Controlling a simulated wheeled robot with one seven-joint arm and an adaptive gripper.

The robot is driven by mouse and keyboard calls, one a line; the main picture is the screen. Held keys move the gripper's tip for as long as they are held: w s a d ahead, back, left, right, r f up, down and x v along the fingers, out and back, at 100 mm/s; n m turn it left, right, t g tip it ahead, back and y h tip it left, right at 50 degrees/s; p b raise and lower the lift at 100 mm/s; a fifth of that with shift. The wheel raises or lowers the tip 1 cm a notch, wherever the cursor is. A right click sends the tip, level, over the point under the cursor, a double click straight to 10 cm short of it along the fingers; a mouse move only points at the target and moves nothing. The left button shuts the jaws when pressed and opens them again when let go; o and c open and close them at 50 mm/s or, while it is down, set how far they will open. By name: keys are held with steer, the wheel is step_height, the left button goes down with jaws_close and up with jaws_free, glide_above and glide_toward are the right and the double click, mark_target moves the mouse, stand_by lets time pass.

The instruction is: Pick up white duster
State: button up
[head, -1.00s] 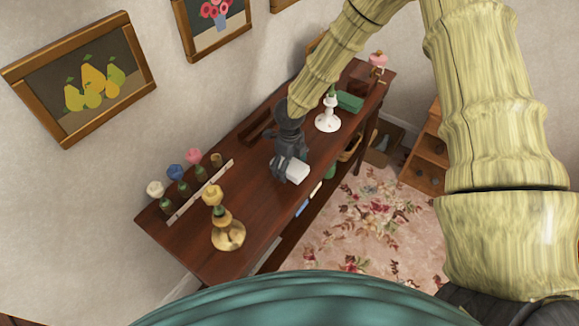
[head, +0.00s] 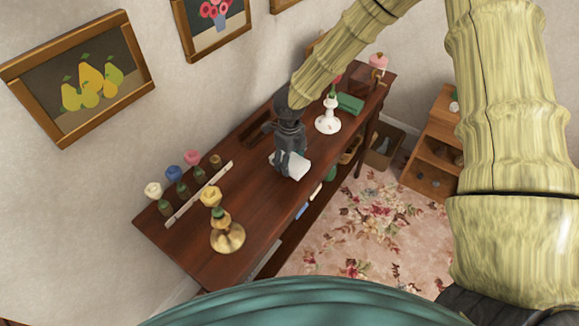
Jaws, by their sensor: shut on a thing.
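The white duster (head: 297,164) is a small white block at the middle of the dark wooden table (head: 262,215). My gripper (head: 289,169) reaches down from above and is shut on the duster. The dark fingers cover the duster's left part. I cannot tell whether the duster touches the tabletop or is slightly above it.
A white candle holder (head: 328,118) and a green box (head: 350,103) stand behind, to the right. A brass candle holder (head: 228,235) with a yellow top stands at the near end. Small flower-topped bottles (head: 173,186) line the left side. The near tabletop is partly clear.

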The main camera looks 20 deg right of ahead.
steer(key=s+a+r+b, duration=0.2)
steer(key=s+b, duration=0.3)
steer(key=s, duration=1.1)
steer(key=shift+a, duration=0.1)
